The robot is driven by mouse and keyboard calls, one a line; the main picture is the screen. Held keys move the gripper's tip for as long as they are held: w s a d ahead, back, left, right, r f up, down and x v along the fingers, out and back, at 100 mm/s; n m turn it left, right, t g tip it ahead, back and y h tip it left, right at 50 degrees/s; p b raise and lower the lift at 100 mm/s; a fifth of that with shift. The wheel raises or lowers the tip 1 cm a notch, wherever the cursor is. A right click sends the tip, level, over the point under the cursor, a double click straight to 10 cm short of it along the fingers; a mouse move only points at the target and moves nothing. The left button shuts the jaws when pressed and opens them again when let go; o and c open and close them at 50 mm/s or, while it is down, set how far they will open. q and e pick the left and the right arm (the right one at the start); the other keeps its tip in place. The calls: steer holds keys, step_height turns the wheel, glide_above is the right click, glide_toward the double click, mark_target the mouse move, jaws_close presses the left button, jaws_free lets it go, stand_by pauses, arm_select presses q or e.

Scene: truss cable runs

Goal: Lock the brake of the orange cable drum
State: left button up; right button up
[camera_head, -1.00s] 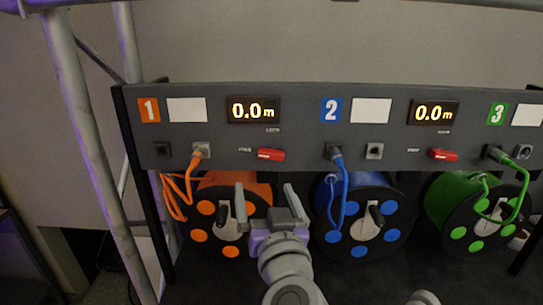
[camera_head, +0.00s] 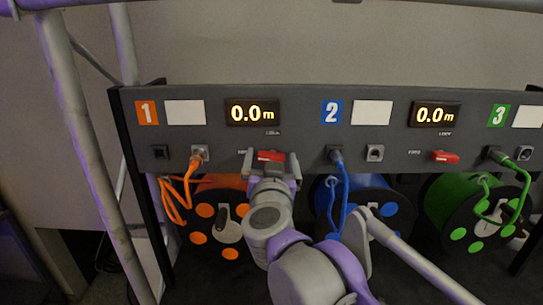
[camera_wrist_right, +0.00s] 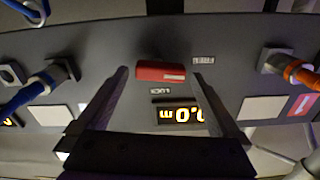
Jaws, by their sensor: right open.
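The orange cable drum (camera_head: 205,210) sits below the panel at label 1, partly hidden by my right arm. Its orange cable (camera_head: 186,180) runs to a plug on the panel. The red brake lever (camera_head: 270,156) of this section lies about horizontal under the 0.0 m display; it also shows in the right wrist view (camera_wrist_right: 161,72). A label reading LOCK is on the display side of it, and another small label is beside it. My right gripper (camera_head: 272,160) is open, its fingers on either side of the lever, apart from it. My left gripper is not in view.
The grey panel (camera_head: 300,95) spans the view. A blue drum (camera_head: 385,200) and a green drum (camera_head: 450,215) hang to the right, with a second red lever (camera_head: 445,157) between. The blue plug (camera_head: 336,157) is close right of my gripper. Truss tubes (camera_head: 75,120) stand at left.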

steer(key=shift+w, duration=0.3)
steer(key=c, duration=1.3)
